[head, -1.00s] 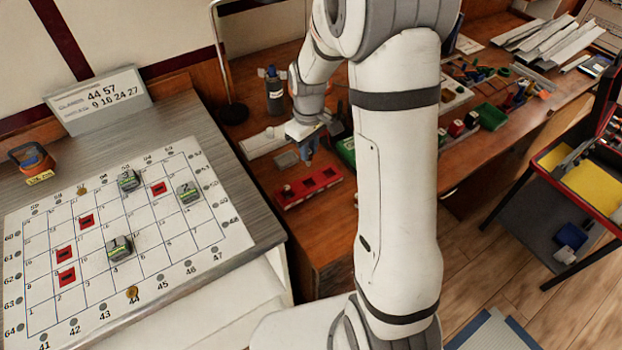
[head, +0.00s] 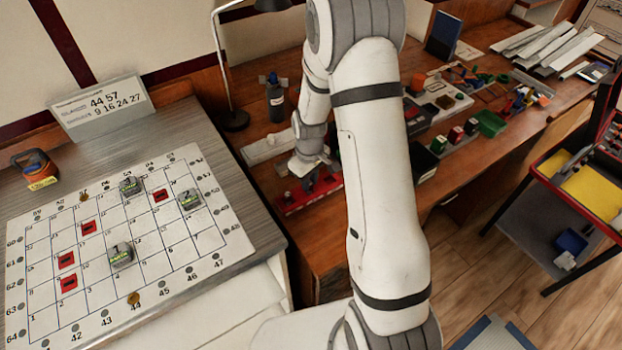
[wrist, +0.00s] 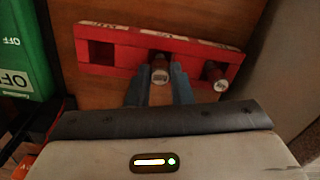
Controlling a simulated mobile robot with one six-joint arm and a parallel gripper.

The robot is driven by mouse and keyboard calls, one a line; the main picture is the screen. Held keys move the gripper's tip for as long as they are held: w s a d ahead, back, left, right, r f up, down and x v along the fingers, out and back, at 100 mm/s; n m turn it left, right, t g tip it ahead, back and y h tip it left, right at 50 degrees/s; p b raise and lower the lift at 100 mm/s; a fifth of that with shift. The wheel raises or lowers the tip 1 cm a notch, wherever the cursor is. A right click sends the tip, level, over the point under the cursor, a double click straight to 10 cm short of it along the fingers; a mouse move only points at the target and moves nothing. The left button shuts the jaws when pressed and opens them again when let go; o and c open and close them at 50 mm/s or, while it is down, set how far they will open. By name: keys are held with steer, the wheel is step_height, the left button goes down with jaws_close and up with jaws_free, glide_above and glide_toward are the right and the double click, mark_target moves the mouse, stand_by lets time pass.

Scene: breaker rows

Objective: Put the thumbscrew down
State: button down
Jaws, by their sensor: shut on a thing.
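In the head view the red rack (head: 300,202) lies on the wooden bench under my wrist, and the thumbscrew is hidden.
A second similar piece (wrist: 216,77) is at the rack's right end; the left opening is empty. A green box marked OFF (wrist: 22,60) is close on the left. A lamp and dark bottle (head: 276,100) stand behind. The gridded board (head: 110,235) is to the left.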

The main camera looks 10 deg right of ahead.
steer(key=shift+f, duration=0.25)
steer(key=c, duration=1.3)
jaws_free()
steer(key=shift+r, duration=0.15)
step_height(320, 180, up, 12)
steer(key=s+r+m+t, duration=0.1)
steer(key=s+r+m, duration=0.2)
steer(key=s+r, duration=0.3)
steer(key=s+r+m+t, duration=0.1)
steer(key=s+r+m, duration=0.2)
steer(key=s+r, duration=0.4)
steer(key=shift+s+d+r+m+t, duration=0.3)
steer(key=shift+s+t, duration=0.1)
steer(key=shift+s, duration=3.8)
steer(key=shift+a, duration=0.1)
steer(key=shift+c, duration=0.2)
